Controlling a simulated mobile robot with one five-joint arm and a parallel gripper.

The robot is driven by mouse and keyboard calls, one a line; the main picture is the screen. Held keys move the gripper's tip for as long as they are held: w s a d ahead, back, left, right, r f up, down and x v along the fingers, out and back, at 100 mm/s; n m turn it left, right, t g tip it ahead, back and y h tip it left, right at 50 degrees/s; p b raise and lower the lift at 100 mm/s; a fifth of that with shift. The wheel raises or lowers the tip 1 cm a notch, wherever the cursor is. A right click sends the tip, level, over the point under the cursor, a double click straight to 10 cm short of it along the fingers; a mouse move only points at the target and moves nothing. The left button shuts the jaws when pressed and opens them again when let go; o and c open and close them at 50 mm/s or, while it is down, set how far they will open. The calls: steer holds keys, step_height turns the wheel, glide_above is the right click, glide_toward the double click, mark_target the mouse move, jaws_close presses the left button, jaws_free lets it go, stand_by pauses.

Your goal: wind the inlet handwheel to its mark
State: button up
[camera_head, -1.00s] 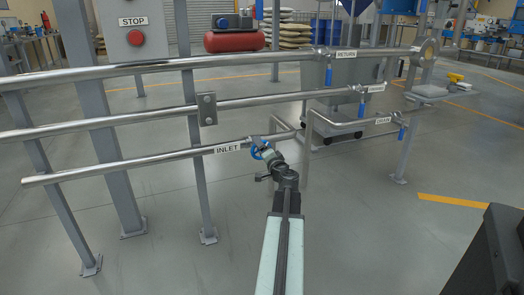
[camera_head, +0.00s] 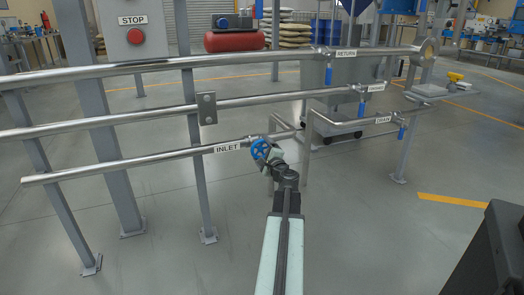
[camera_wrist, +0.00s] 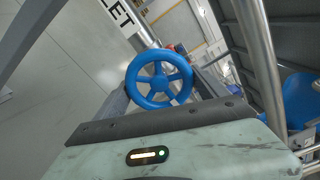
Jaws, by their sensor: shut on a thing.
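The blue inlet handwheel (camera_head: 260,149) sits at the right end of the lowest pipe, beside the white INLET label (camera_head: 227,147). In the wrist view the spoked handwheel (camera_wrist: 158,66) faces me just beyond my gripper's edge. My gripper (camera_head: 268,156) is at the wheel, shut on it; in the wrist view its jaws show only in part, on either side of the wheel's lower rim. The contact itself is mostly hidden by the gripper body. I cannot make out a mark on the wheel.
Two more pipes run above, with a RETURN label (camera_head: 347,53) and blue lever handles at right. A DRAIN label (camera_head: 383,120) marks a lower branch. Grey posts (camera_head: 198,180) hold the pipes. A red STOP button (camera_head: 135,36) is on the left column. The floor in front is open.

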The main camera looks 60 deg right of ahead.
steer(key=shift+s+m, duration=0.15)
steer(key=shift+m, duration=0.35)
steer(key=shift+d, duration=0.1)
steer(key=o, duration=1.3)
steer(key=v, duration=0.8)
